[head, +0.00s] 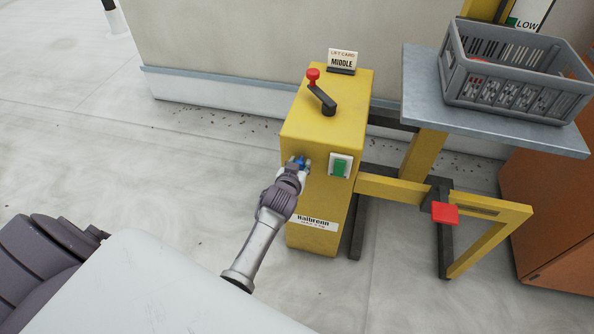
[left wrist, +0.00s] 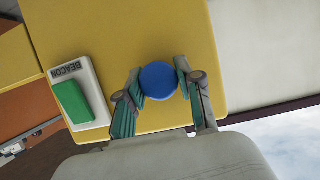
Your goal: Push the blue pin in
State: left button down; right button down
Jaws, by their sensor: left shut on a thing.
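The blue pin (head: 300,161) is on the front face of the yellow cabinet (head: 325,215). In the left wrist view its round blue head (left wrist: 158,80) faces me between the fingertips. My left gripper (head: 297,165) is at the pin, and in the wrist view its two fingers (left wrist: 160,88) are closed on the pin's head from both sides. How far the pin stands out of the face cannot be told. My right gripper is not in view.
A green switch (head: 339,168) on a white plate marked BEACON is beside the pin. A red-knobbed crank (head: 322,92) and a MIDDLE card (head: 342,60) are on the cabinet top. A red pedal (head: 445,213) and a grey crate (head: 515,75) on a platform (head: 425,95) stand right.

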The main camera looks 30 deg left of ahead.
pick_arm(q)
jog(key=c, duration=1.1)
grip_release()
jog(key=shift+w+r, duration=0.15)
jog(key=o, duration=0.3)
jog(key=shift+o, duration=0.2)
jog(key=v, duration=1.2)
